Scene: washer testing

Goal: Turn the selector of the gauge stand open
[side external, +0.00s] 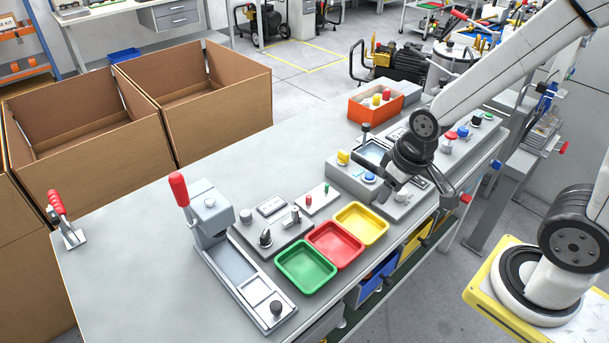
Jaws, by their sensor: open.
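My gripper (398,187), at the end of the white arm with dark joints, hangs low over the right part of the bench. It is open; its fingers are small and partly hidden by my wrist. Beneath and beside it is a grey stand (347,178) with a yellow knob (343,157), a blue button (370,178) and a recessed tray. I cannot tell for sure which unit is the gauge stand. A dark selector knob (265,238) sits on a grey panel to the left, away from my gripper. Contact at my fingertips cannot be made out.
Green (306,284), red (361,258) and yellow (385,237) trays line the front edge. A red-handled press (179,190) stands left of them. An orange bin (357,111) is behind my gripper. Cardboard boxes (90,163) stand behind the bench. The bench's back middle is clear.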

